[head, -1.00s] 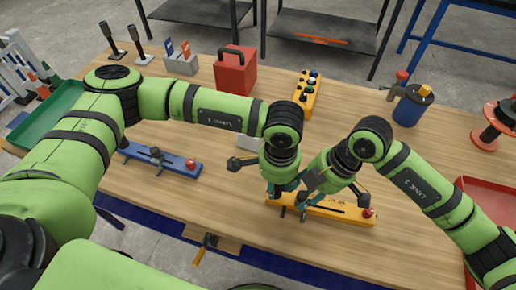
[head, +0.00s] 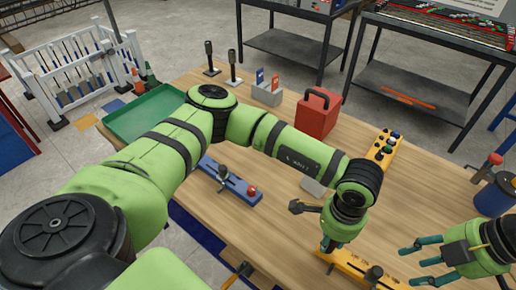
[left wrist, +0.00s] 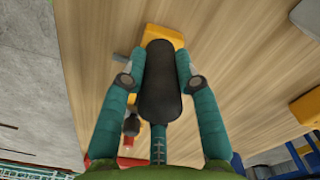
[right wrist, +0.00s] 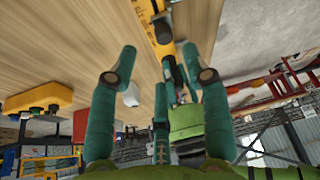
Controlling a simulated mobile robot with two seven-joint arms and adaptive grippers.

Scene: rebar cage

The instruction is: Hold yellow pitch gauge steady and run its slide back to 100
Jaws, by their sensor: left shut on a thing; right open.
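The yellow pitch gauge (head: 345,262) lies near the front edge of the table, partly cut off by the bottom of the head view. My left gripper (head: 331,246) is at its left part. In the left wrist view its fingers (left wrist: 158,82) are shut around a dark rounded grip (left wrist: 160,95), with yellow gauge body (left wrist: 163,36) behind it. A dark slide knob (head: 374,273) stands on the gauge, right of my left gripper. My right gripper (head: 408,263) is open and empty, apart from the gauge on its right. The scale's numbers are too small to read surely.
A blue gauge (head: 228,180) with a red knob (head: 252,190) lies to the left. A red box (head: 317,115), yellow button box (head: 384,147), green tray (head: 143,116) and blue canister (head: 493,195) stand around the table. Bare wood lies behind the yellow gauge.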

